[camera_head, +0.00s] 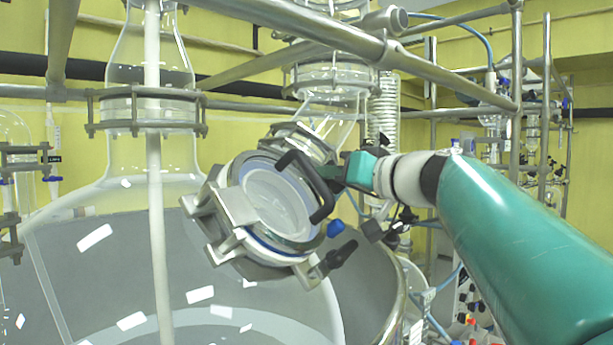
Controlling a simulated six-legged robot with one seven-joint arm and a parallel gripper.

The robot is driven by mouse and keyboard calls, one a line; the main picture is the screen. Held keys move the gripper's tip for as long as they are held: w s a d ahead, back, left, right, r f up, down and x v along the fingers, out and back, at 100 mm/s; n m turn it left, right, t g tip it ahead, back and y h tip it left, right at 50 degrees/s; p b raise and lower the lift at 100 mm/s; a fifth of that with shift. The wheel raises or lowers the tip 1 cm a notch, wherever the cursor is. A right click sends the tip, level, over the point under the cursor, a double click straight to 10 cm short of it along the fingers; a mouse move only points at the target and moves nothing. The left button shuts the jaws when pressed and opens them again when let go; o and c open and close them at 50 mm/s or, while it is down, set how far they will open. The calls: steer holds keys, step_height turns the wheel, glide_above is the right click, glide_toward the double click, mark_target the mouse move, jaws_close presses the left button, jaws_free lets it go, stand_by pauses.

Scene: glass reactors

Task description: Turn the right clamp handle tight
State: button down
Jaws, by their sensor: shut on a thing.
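A round glass lid (275,205) closes a tilted port on the big glass reactor, in the middle of the head view. A metal clamp ring (232,208) surrounds it. A blue knob (335,228) sits just above that handle.
The large glass reactor vessel (100,265) fills the lower left, with a white stirrer shaft (154,200) running down it. Metal frame pipes (300,30) cross above the lid. A glass neck (335,95) and a ribbed hose (383,105) stand close behind my gripper.

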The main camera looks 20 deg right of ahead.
steer(key=m+h, duration=0.3)
steer(key=m, duration=0.1)
steer(key=m+g+h, duration=0.1)
steer(key=m+h, duration=0.1)
steer(key=m, duration=0.2)
steer(key=shift+m+h, duration=0.4)
steer(key=shift+f+m+g+h, duration=0.1)
steer(key=shift+m+g+h, duration=0.65)
steer(key=shift+m, duration=0.55)
steer(key=shift+f+m+g+h, duration=0.1)
steer(key=shift+m+g+h, duration=0.35)
steer(key=shift+m+g, duration=0.7)
steer(key=shift+m, duration=0.25)
steer(key=c, duration=1.4)
jaws_free()
steer(key=shift+a, duration=0.1)
steer(key=shift+c, duration=0.2)
steer(key=shift+r, duration=0.1)
steer(key=v, duration=1.3)
steer(key=shift+s, duration=0.45)
